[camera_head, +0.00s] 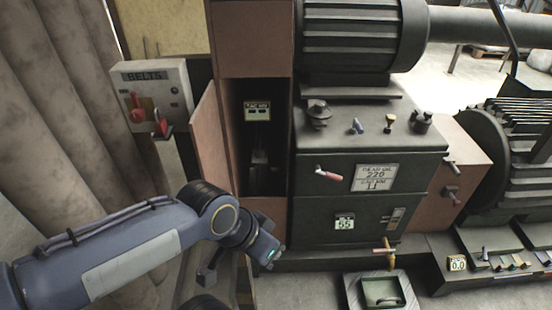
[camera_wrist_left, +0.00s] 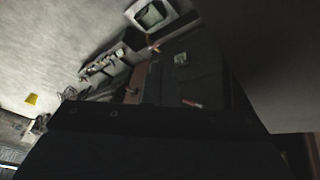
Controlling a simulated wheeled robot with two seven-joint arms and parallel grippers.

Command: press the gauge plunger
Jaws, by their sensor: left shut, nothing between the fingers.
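A dark upright recess (camera_head: 262,150) in the brown and dark machine holds a small lit display (camera_head: 257,112) with a dark device below it. That device may be the gauge; I cannot make out its plunger in the shadow. My left arm reaches in from the left. My left gripper (camera_head: 207,273) is shut and empty, low and left in front of the recess, apart from the device. In the left wrist view a large dark shape fills the lower part, and the fingertips cannot be made out there. My right gripper is not in view.
A brown panel (camera_head: 206,140) stands at the recess's left edge. A belts switch box (camera_head: 152,95) with red handles is further left. The dark gearbox (camera_head: 345,190) right of the recess carries levers and knobs. A tray (camera_head: 384,292) sits on the floor.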

